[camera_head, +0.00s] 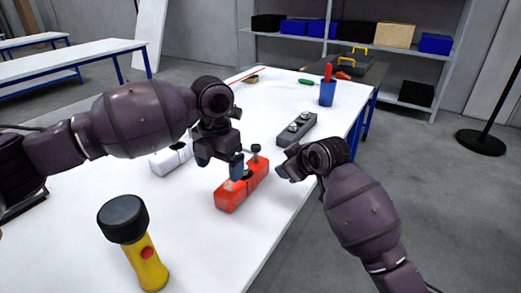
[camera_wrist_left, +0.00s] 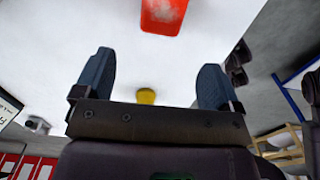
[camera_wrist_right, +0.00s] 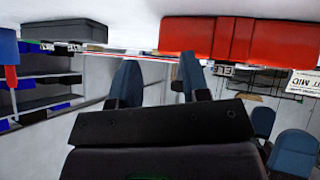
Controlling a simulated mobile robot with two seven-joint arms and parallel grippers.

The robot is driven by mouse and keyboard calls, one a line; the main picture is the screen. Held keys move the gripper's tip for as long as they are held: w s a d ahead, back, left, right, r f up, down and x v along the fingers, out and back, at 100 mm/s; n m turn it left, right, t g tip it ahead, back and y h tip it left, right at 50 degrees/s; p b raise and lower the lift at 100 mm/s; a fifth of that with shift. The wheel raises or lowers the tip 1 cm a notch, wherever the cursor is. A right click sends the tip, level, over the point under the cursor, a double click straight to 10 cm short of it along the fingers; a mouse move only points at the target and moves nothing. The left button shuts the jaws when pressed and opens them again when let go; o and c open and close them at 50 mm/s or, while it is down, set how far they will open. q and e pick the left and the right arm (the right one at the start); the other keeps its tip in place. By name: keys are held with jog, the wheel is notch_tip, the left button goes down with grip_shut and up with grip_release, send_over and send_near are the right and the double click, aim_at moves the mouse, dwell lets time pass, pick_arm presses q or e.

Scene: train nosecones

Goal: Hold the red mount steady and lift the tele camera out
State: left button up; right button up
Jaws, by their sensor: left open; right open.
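The red mount (camera_head: 232,196) lies on the white table between my two grippers. A small black knob-like part (camera_head: 255,150) stands at its far end; I cannot tell whether this is the tele camera. My left gripper (camera_head: 220,166) is open and empty, just above and left of the mount. In the left wrist view the mount (camera_wrist_left: 163,14) is at the top, beyond the fingertips. My right gripper (camera_head: 287,169) is open and empty, just right of the mount. In the right wrist view the mount (camera_wrist_right: 235,40) spans the upper right, apart from the fingers.
A yellow flashlight (camera_head: 146,262) with a black head stands at the near left. A white mount (camera_head: 168,160) lies behind my left gripper, partly hidden. A grey block (camera_head: 296,129) with two knobs and a blue cup (camera_head: 327,94) with a red-handled tool stand farther back.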

aim_at(223, 193)
pick_arm(q)
notch_tip(223, 193, down, 11)
jog(key=shift+r, duration=0.1)
pick_arm(e)
jog(key=s+a+r+n+g, duration=0.1)
jog(key=s+a+r+g, duration=0.1)
jog(key=a+r+g, duration=0.3)
jog(key=shift+a+r, duration=0.9)
jog(key=shift+a, duration=0.35)
pick_arm(q)
jog(key=c, duration=1.1)
